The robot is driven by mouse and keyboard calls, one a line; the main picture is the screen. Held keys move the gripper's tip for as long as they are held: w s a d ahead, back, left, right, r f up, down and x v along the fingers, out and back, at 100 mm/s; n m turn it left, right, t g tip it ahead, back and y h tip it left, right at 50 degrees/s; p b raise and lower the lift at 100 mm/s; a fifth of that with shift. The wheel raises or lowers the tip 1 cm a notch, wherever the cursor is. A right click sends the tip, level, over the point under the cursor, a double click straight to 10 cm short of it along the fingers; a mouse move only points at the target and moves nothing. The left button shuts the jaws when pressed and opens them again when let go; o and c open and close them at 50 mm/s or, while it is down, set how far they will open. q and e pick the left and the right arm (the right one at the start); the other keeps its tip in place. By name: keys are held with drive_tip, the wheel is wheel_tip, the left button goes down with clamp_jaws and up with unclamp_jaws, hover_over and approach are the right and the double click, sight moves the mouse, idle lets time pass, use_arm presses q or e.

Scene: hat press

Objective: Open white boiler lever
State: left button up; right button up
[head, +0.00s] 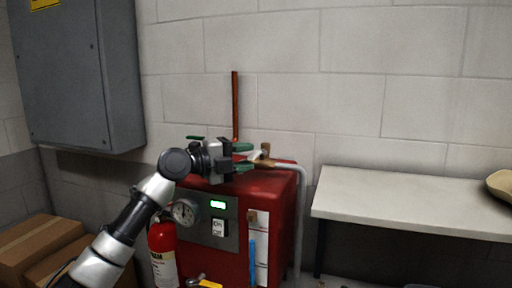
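The red boiler (280,215) stands against the wall in the middle of the head view, with copper and white pipework on top. A small white piece, perhaps the white lever (256,155), shows just right of my gripper at the boiler top. My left gripper (246,157) is above the boiler top, pointing right. Its two green-tipped fingers are apart, with the white piece at or just beyond the gap. I cannot tell whether they touch it. The gripper body hides part of the pipework. My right gripper is not in view.
A vertical copper pipe (235,105) rises behind my gripper. The boiler front has a gauge (185,212) and a panel with a green display. A fire extinguisher (162,250) stands at left, a white table (410,200) at right, a grey wall cabinet (75,75) upper left.

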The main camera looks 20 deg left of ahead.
use_arm(q)
drive_tip(key=shift+p+x, duration=0.3)
drive_tip(key=shift+x, duration=0.9)
drive_tip(key=shift+w, duration=0.1)
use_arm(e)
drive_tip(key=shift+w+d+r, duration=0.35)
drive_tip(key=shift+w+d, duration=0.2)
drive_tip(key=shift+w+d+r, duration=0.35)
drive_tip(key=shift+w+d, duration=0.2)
use_arm(q)
drive_tip(key=shift+d, duration=0.1)
drive_tip(key=shift+c, duration=0.4)
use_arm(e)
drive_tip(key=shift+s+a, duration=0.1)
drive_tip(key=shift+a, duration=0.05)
use_arm(q)
clamp_jaws()
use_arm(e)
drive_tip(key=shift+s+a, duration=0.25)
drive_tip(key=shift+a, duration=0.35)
